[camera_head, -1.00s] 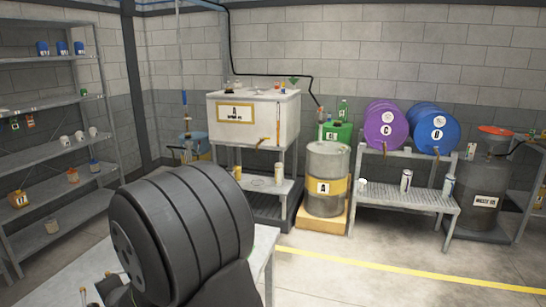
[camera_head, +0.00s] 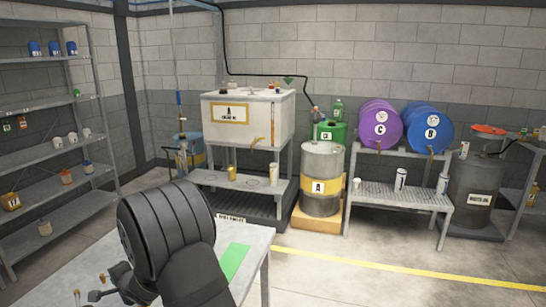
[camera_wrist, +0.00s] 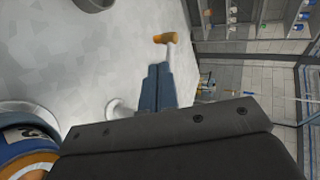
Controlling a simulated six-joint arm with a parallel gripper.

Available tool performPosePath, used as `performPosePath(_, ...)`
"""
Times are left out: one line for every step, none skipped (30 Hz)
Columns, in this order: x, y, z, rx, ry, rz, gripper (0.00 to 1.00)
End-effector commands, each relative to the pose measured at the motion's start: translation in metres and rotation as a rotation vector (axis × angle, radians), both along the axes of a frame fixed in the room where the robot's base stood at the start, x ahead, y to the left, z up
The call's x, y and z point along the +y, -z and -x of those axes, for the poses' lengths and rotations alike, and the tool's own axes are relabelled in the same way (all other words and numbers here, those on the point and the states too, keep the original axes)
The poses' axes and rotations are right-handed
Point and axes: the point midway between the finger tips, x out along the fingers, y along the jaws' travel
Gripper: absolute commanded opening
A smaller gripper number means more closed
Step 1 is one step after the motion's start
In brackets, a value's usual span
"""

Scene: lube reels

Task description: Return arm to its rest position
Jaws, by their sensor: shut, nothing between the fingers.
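My gripper (camera_wrist: 157,70) shows in the wrist view as two blue-grey fingers side by side, shut with nothing between them. It points up the picture, over a pale surface. An orange-topped white item (camera_wrist: 165,39) appears just beyond the fingertips; I cannot tell the gap. In the head view my large black arm joint fills the lower left, in front of the grey table (camera_head: 256,262).
A green mat (camera_head: 234,262) lies on the table beside my arm. A shelf rack (camera_head: 50,180) stands left. Behind are a white tank (camera_head: 262,122), a grey drum (camera_head: 322,160), purple (camera_head: 380,128) and blue (camera_head: 430,130) drums. Open floor lies front right. A blue-orange container (camera_wrist: 28,145) is close in the wrist view.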

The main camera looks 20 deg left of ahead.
Motion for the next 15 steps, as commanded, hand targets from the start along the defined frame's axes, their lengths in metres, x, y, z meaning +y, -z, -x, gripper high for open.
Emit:
performPosePath(-0.008, -0.001, 0.002, -0.001, 0.001, -0.001, 0.0)
performPosePath(-0.013, -0.002, 0.003, -0.001, 0.001, -0.002, 0.0)
performPosePath(-0.019, -0.002, 0.004, -0.001, 0.002, -0.002, 0.0)
performPosePath(-0.025, -0.001, 0.004, 0.001, 0.003, 0.0, 0.0)
performPosePath(-0.03, -0.001, 0.004, 0.0, 0.004, -0.001, 0.0)
performPosePath(-0.038, -0.002, 0.004, 0.0, 0.002, -0.001, 0.0)
performPosePath(-0.043, -0.002, 0.003, -0.001, 0.002, -0.001, 0.0)
performPosePath(-0.043, -0.001, 0.003, -0.002, -0.006, -0.002, 0.0)
performPosePath(-0.043, -0.001, 0.002, -0.003, -0.018, -0.002, 0.0)
performPosePath(-0.043, -0.001, 0.002, -0.003, -0.027, -0.002, 0.0)
performPosePath(-0.044, -0.001, 0.002, -0.002, -0.036, -0.002, 0.0)
performPosePath(-0.045, -0.001, 0.002, -0.003, -0.047, -0.001, 0.0)
performPosePath(-0.045, -0.001, 0.002, -0.002, -0.054, -0.002, 0.0)
performPosePath(-0.046, -0.001, 0.002, -0.003, -0.062, -0.001, 0.0)
performPosePath(-0.047, -0.001, 0.002, -0.002, -0.074, -0.001, 0.0)
